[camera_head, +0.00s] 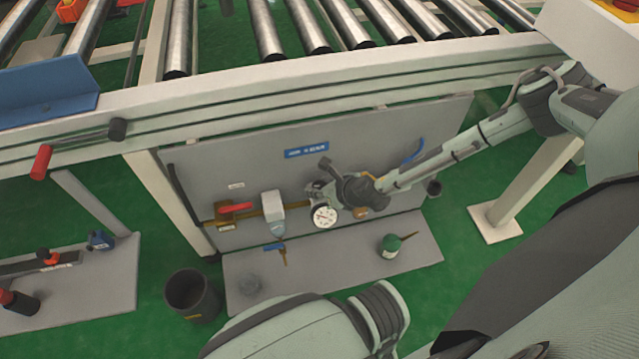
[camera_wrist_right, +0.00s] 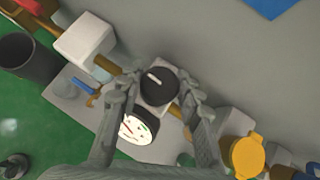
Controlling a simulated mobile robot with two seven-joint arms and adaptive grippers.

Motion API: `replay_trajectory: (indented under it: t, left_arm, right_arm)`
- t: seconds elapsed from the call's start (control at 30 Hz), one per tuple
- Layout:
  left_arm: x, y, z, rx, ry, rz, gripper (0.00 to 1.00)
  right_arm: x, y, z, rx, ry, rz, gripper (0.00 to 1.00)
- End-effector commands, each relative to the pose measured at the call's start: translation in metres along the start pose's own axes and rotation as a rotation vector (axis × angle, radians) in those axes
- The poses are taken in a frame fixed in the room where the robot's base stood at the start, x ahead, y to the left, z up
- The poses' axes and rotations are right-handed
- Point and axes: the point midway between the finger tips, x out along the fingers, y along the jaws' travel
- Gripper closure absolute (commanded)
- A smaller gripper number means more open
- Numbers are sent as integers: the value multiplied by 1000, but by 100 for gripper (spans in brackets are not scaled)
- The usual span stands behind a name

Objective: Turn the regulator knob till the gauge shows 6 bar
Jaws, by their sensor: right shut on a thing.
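The regulator knob (camera_wrist_right: 160,86) is a dark round cap with a pale line on it, seen in the right wrist view; my gripper hides it in the head view. My right gripper (camera_head: 317,190) is at the regulator on the grey panel, its fingers on both sides of the knob and shut on it. The gauge (camera_head: 324,216) has a white round face in a dark rim, just below the gripper. It also shows in the right wrist view (camera_wrist_right: 136,129), with a red needle and a green mark. Its figures are too small to read. My left gripper is not in view.
A filter with a pale housing (camera_head: 272,203) and a red-handled valve (camera_head: 235,207) sit left of the regulator. A green-topped container (camera_head: 389,246) stands on the grey shelf below. A dark bin (camera_head: 192,294) stands on the floor. The roller conveyor frame (camera_head: 300,82) runs above the panel.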

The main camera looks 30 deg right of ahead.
Motion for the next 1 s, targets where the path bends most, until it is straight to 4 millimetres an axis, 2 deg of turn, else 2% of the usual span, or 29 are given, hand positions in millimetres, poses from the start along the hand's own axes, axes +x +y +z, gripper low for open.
replay_trajectory:
  t: [0.7,1.0]
  left_arm:
    - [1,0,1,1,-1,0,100]
    - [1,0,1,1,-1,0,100]
  right_arm:
    - [0,1,-2,480,3,-476,94]
    - [0,0,-1,626,1,-625,94]
